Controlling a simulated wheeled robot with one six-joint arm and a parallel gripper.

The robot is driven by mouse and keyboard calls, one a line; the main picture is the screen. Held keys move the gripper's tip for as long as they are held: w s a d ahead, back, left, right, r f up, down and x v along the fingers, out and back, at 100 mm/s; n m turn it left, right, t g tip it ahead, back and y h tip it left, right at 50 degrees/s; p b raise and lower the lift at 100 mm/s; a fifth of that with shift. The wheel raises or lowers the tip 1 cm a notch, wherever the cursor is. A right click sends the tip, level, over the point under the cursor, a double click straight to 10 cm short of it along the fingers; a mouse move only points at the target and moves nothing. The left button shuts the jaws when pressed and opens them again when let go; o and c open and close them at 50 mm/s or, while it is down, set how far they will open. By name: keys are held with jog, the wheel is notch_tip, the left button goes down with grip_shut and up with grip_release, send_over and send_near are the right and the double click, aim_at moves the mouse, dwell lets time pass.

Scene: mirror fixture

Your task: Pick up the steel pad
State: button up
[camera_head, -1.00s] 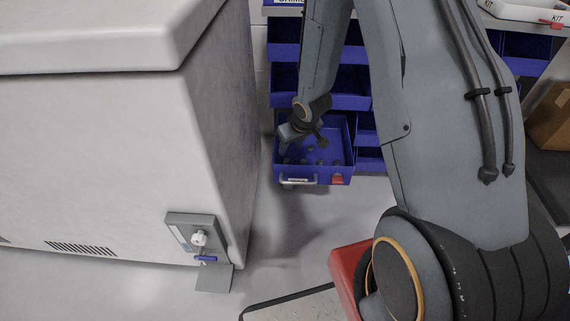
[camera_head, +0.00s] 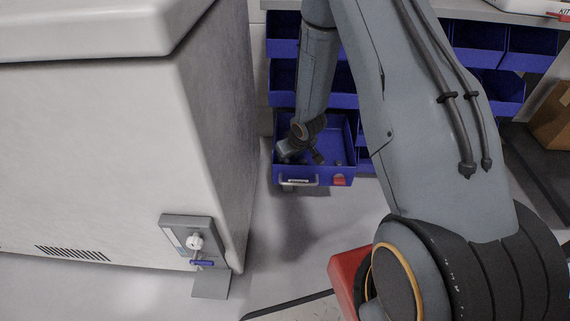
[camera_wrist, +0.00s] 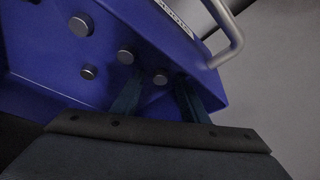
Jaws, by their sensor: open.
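Several small round grey steel pads lie on the floor of a pulled-out blue drawer (camera_head: 333,173). In the wrist view they show as a pad at the upper left (camera_wrist: 81,24), a pad near the middle (camera_wrist: 126,55), a pad at the left (camera_wrist: 88,72) and a pad at the right (camera_wrist: 160,78). My gripper (camera_wrist: 160,88) is open, and its two fingers reach down into the drawer. The right-hand pad lies between the fingertips, nearer the right one; I cannot tell whether they touch. In the head view my gripper (camera_head: 300,158) hides most of the pads.
A large white chest (camera_head: 95,150) stands close on the left. Open floor (camera_head: 300,235) lies in front.

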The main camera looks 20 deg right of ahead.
jog(key=shift+r, duration=0.1)
grip_shut()
